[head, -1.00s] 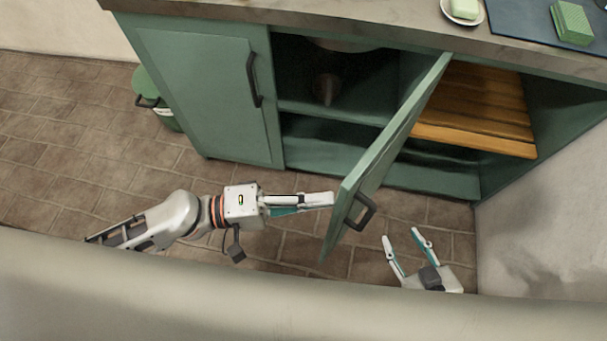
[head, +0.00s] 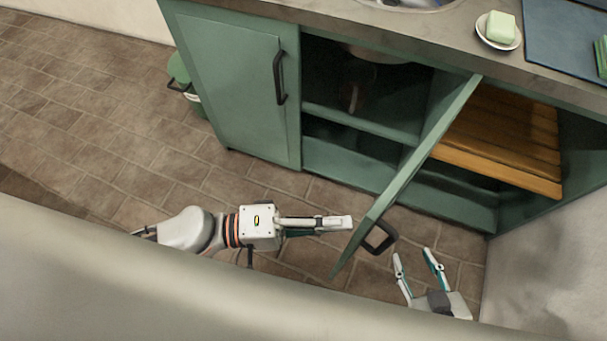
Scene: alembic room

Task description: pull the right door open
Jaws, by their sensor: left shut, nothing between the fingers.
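The right door (head: 420,162) of the green cabinet stands ajar, swung well out from the cabinet front, with its edge toward me. Its black handle (head: 380,237) is on the face turned to the right. My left gripper (head: 348,222) is shut and empty, left of the door near its free edge; whether it touches the door I cannot tell. My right gripper (head: 419,257) is open and empty, to the right of the handle and apart from it, above the floor.
The left door (head: 235,85) is closed, with a black handle. Inside the open side are shelves and a slatted wooden board (head: 505,135). A green bin (head: 183,85) stands left of the cabinet. A pale wall (head: 545,245) bounds the right. The counter holds a soap dish (head: 499,32).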

